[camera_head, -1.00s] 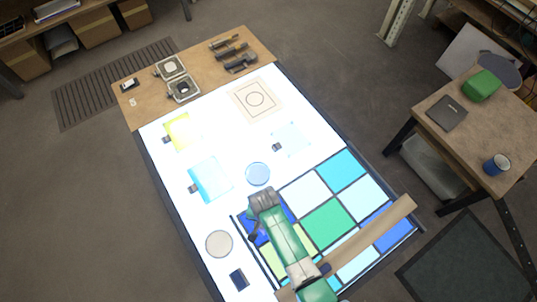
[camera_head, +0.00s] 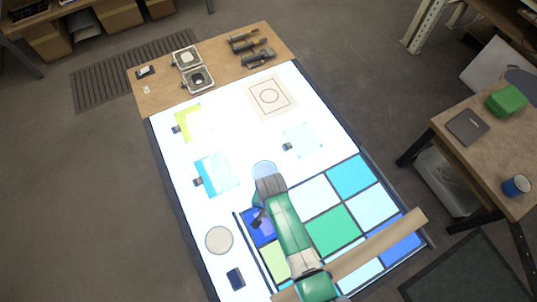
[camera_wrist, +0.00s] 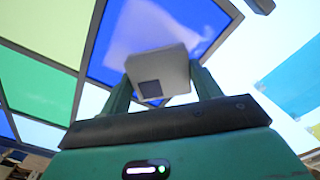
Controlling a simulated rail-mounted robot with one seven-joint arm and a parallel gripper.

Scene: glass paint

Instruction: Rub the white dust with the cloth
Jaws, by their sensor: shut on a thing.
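My gripper (camera_wrist: 163,80) is shut on a pale, folded pad, seemingly the cloth (camera_wrist: 158,68), with a dark square on its near face. In the wrist view it is over a blue glass pane (camera_wrist: 115,70). A hazy white smear, the white dust (camera_wrist: 150,27), lies on this pane just beyond the cloth. Whether the cloth touches the glass cannot be told. In the head view the blue pane (camera_head: 265,238) is at the left end of the coloured panel, partly hidden by my green arm. The cloth is not clear there.
A round blue disc (camera_head: 263,167), a beige disc (camera_head: 219,239) and a dark block (camera_head: 236,278) lie on the glowing white table (camera_head: 205,130). Loose glass sheets and open tins (camera_head: 197,78) are farther back.

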